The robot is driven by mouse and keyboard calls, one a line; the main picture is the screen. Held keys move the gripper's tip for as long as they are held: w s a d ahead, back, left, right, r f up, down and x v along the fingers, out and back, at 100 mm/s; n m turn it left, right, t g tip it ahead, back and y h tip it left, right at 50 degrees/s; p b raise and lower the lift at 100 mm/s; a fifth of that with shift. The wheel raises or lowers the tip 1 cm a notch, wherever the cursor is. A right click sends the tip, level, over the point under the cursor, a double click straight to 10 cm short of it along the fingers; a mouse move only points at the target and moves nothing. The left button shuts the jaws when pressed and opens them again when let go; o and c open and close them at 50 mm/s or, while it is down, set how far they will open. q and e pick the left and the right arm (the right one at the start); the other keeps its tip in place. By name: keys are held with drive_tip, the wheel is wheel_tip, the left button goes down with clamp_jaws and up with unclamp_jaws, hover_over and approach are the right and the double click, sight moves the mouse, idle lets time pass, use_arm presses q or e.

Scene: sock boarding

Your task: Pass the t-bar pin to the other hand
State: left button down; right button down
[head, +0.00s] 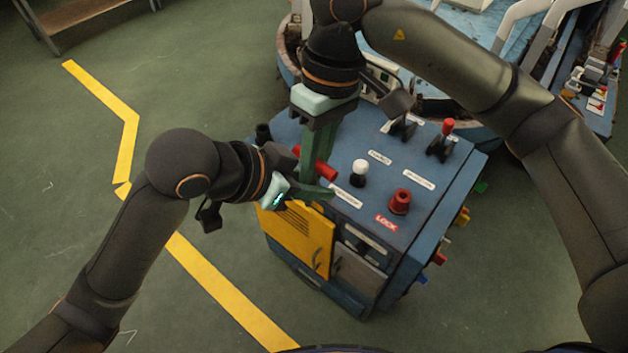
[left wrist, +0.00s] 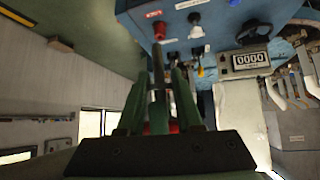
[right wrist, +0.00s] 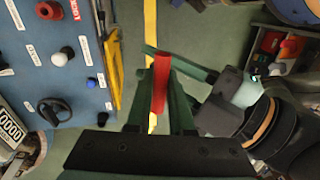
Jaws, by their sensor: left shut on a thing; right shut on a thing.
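The t-bar pin's red bar (head: 319,165) is held in the air above the left front part of the blue control cabinet. In the right wrist view the red bar (right wrist: 160,84) stands between my right fingers. My right gripper (head: 316,178) reaches down from above and is shut on the pin. My left gripper (head: 322,190) comes in from the left and is also shut on it, its green fingers close to the right ones. In the left wrist view red (left wrist: 174,125) shows partly between the left fingers.
The blue cabinet (head: 375,215) below carries a white knob (head: 360,168), a red knob (head: 400,200) and black levers with red and white tops. Its yellow door (head: 300,238) stands at the front. A round blue machine is behind.

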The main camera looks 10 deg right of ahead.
drive_tip(key=c, duration=0.7)
unclamp_jaws()
drive_tip(key=shift+r, duration=0.1)
